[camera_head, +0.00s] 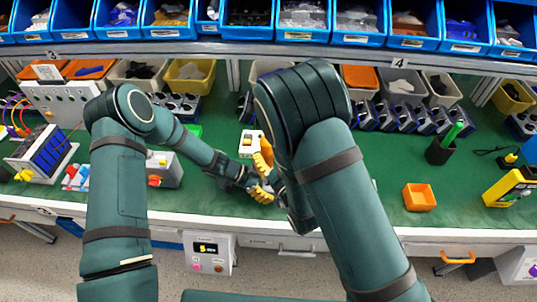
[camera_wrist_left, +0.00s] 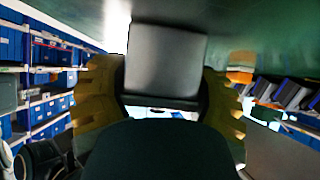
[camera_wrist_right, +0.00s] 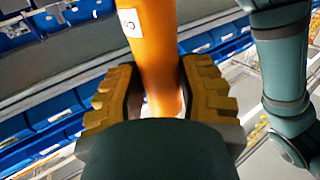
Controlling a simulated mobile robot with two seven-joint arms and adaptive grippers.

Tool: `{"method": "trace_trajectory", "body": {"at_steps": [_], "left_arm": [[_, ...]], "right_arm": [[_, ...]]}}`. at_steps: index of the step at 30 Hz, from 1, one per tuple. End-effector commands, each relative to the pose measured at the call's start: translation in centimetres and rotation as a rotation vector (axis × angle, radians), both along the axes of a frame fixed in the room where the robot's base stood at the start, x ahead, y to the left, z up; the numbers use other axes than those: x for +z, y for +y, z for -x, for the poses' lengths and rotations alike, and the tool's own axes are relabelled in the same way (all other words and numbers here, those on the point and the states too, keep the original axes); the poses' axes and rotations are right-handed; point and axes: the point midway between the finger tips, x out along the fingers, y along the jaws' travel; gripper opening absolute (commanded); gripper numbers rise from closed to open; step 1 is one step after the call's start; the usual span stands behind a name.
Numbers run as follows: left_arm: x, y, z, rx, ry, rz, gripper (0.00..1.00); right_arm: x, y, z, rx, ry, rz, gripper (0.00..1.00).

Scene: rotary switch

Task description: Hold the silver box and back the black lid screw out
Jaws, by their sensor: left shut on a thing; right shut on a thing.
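A plain grey box, the silver box (camera_wrist_left: 165,60), sits between the fingers of my left gripper (camera_wrist_left: 163,78) in the left wrist view, and the gripper is shut on it. My right gripper (camera_wrist_right: 163,70) is shut around an orange cylindrical handle (camera_wrist_right: 155,35) with a white label, seen in the right wrist view. In the head view the yellow fingers are close together over the front of the green bench, partly hidden by my right arm. The black lid screw cannot be made out, and the handle's working end is not visible.
A blue-panelled device (camera_head: 45,152) is at left. Blue bins (camera_head: 262,18) line the shelf.

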Motion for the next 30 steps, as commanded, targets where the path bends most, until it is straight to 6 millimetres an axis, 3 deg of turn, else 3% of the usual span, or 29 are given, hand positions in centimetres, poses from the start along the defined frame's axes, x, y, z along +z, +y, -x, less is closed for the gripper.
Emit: {"method": "trace_trajectory", "body": {"at_steps": [30], "left_arm": [[-0.1, 0.1, 0.1, 0.0, 0.002, -0.002, 0.21]], "right_arm": [[-0.9, 0.0, 0.0, 0.0, -0.002, -0.001, 0.0]]}}
